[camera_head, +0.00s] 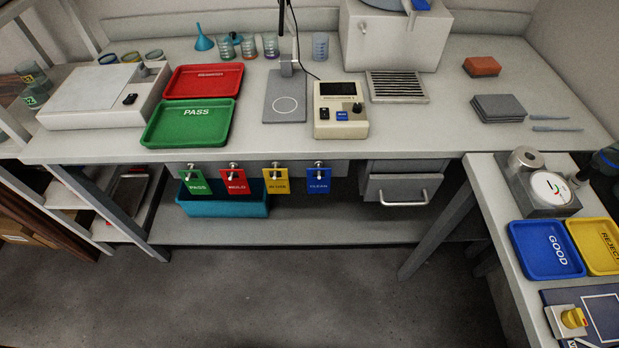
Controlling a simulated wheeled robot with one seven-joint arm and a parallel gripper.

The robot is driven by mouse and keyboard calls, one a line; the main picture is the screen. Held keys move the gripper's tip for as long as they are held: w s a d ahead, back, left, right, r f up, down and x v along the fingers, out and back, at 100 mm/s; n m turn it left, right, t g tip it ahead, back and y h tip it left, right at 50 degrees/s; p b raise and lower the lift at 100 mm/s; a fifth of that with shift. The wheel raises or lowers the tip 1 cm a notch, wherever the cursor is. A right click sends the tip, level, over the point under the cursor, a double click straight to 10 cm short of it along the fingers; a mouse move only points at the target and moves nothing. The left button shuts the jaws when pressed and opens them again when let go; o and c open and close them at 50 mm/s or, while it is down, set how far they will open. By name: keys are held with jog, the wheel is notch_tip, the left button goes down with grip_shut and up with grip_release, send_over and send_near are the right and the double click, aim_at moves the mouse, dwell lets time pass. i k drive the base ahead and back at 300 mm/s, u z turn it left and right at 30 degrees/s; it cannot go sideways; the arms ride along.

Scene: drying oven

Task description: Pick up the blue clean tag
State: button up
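The blue clean tag (319,186) hangs from a metal peg on the front edge of the long bench. It is the rightmost in a row of hanging tags. To its left hang a yellow tag (276,187), a red tag (237,188) and a green PASS tag (198,188). The blue tag's front faces me, and a peg end shows over its upper part. My gripper is not in view.
A drawer (397,189) with a handle is right of the blue tag, under the bench. A teal bin (225,209) sits behind and below the tags on the lower shelf. A side table with a blue GOOD tray (546,250) stands at the right. The floor (300,295) in front is clear.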

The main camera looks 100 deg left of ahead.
aim_at(315, 186)
jog(key=u, duration=2.65)
jog(key=k, duration=0.65)
jog(key=u, duration=0.2)
jog(key=i, duration=1)
jog(key=z, duration=0.1)
